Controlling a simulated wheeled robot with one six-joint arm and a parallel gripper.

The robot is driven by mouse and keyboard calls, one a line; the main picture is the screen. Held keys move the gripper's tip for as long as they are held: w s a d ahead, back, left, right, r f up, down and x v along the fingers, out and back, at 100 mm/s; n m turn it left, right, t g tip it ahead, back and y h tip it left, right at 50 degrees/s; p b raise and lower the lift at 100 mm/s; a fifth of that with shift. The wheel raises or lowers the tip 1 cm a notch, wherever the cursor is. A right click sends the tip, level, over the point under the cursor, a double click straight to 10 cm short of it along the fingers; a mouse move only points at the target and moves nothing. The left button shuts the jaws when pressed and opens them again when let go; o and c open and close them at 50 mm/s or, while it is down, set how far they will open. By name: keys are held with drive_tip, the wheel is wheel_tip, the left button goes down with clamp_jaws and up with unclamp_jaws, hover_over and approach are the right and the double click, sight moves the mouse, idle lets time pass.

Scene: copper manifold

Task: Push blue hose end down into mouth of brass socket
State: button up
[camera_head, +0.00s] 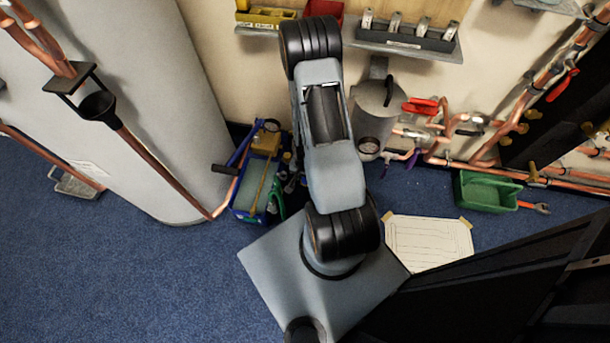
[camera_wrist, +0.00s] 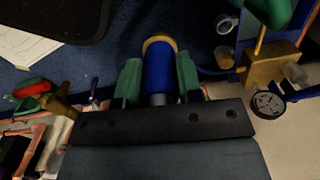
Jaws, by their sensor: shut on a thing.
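In the wrist view the blue hose end (camera_wrist: 158,72) is a thick blue cylinder between the two green fingers of my gripper (camera_wrist: 158,75). The fingers are shut on its sides. A brass-coloured ring (camera_wrist: 158,41) shows at the far end of the blue cylinder. I cannot tell whether it is the mouth of the brass socket or a collar on the hose, nor how deep the hose end sits. A thin blue hose (camera_wrist: 217,72) shows to the right of the fingers. In the head view my own arm hides the gripper and hose end.
A blue-framed pump box (camera_head: 256,190) stands left of my arm; its brass block (camera_wrist: 272,70) and gauge (camera_wrist: 268,103) show in the wrist view. Copper pipes with a red-handled valve (camera_head: 422,107), a grey tank (camera_head: 376,108) and a green tray (camera_head: 486,191) are to the right.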

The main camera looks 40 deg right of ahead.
drive_tip(key=shift+r+p, duration=1.7)
drive_tip(key=shift+r, duration=0.5)
